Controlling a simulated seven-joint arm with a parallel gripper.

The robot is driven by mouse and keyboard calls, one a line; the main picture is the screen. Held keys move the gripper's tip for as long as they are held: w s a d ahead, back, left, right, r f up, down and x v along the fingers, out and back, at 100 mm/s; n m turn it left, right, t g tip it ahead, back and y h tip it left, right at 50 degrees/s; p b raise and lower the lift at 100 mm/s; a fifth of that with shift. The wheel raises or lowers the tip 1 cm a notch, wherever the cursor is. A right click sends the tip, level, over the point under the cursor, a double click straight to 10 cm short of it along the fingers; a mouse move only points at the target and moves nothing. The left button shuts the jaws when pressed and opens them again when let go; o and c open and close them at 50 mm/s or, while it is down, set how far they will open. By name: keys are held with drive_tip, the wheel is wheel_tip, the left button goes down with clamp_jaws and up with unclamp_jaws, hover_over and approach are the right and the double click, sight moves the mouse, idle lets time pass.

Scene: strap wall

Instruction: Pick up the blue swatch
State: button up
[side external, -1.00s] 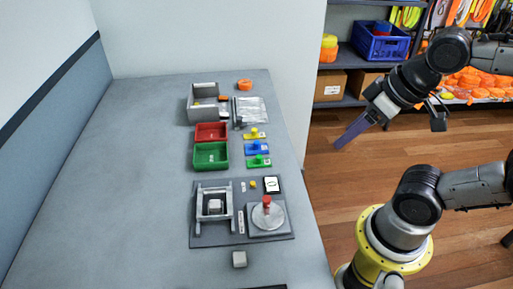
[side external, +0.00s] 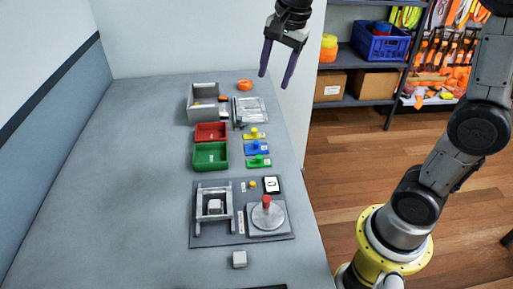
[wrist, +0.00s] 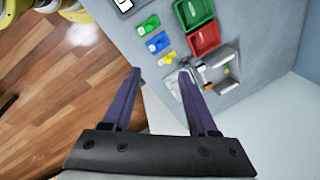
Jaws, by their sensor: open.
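The blue swatch (side external: 256,148) is a small flat blue piece with a raised knob and a pale label. It lies on the grey table between a yellow swatch (side external: 255,134) and a green swatch (side external: 258,161). In the wrist view the blue swatch (wrist: 158,43) shows beyond my fingers, between the green and yellow ones. My gripper (side external: 275,80) has two long purple fingers spread apart with nothing between them. It hangs above the far right end of the table, well away from the swatch. The open fingers (wrist: 160,75) also show in the wrist view.
A red bin (side external: 211,125) and a green bin (side external: 210,168) stand left of the swatches. A grey box (side external: 190,112) and an orange roll (side external: 244,85) are farther back. A fixture plate (side external: 215,240) lies in front. The table's left side is clear.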

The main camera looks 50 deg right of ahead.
drive_tip(key=m+g, duration=0.2)
hover_over(256, 142)
wheel_tip(256, 142, down, 8)
drive_tip(key=r, duration=0.1)
drive_tip(key=shift+g, duration=0.4)
drive_tip(key=f, duration=1.2)
drive_tip(key=shift+w+d+f, duration=0.2)
drive_tip(key=shift+f, duration=0.15)
drive_tip(key=shift+s+a+f, duration=0.1)
drive_tip(key=shift+s+f, duration=0.05)
drive_tip(key=shift+f, duration=1.3)
drive_tip(key=shift+s+a+f, duration=0.1)
drive_tip(key=shift+f, duration=1.3)
clamp_jaws()
